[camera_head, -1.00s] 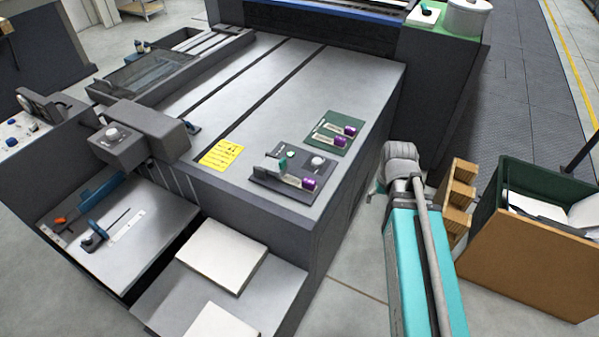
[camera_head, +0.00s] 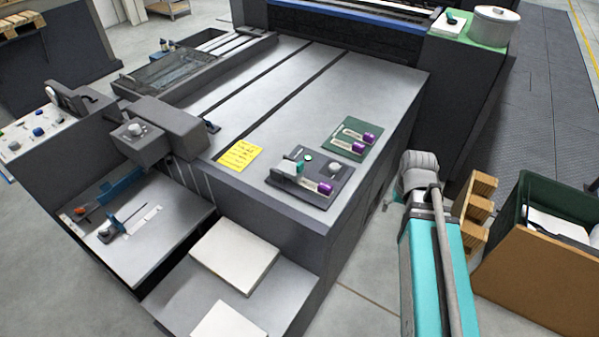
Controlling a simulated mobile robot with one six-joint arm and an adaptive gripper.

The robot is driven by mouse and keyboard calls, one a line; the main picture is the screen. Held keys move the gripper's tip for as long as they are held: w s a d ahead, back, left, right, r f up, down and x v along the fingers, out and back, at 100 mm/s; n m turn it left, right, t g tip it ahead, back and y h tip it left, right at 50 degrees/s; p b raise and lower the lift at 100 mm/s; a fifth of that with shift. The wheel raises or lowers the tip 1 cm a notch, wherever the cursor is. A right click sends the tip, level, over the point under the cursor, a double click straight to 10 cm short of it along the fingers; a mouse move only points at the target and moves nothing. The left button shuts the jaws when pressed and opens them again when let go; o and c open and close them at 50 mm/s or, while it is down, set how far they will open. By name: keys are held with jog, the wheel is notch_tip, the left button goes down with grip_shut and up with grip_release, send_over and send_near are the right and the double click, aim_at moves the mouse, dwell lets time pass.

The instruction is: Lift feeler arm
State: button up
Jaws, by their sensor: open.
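A dark panel (camera_head: 274,181) lies on the near right part of the grey machine top (camera_head: 290,95). On it are a teal-and-white lever piece (camera_head: 289,168), a round grey knob (camera_head: 335,168) and a light bar with a purple end (camera_head: 325,188). Behind it, a green plate (camera_head: 345,149) carries two similar purple-ended pieces (camera_head: 357,137). I cannot tell for certain which of these is the feeler arm. My arm (camera_head: 420,180) stands upright to the right of the machine, apart from the panel. My gripper does not show.
A yellow note (camera_head: 240,154) lies left of the panel. White paper stacks (camera_head: 235,255) rest on the lower shelf in front. A wooden pallet (camera_head: 476,205) and a brown-and-green bin (camera_head: 530,265) stand right of my arm. A control box (camera_head: 135,138) projects at the left.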

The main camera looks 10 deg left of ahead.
notch_tip(320, 180, up, 12)
jog(key=n+p, duration=1.2)
jog(key=n, duration=0.1)
send_over(300, 163)
jog(key=shift+s+f+g, duration=0.1)
jog(key=shift+f+g, duration=0.1)
jog(key=shift+g, duration=0.1)
jog(key=shift+f+b, duration=0.15)
jog(key=shift+b, duration=0.2)
notch_tip(300, 163, down, 14)
jog(key=b, duration=1.3)
jog(key=shift+r, duration=0.2)
jog(key=shift+c, duration=0.3)
grip_shut()
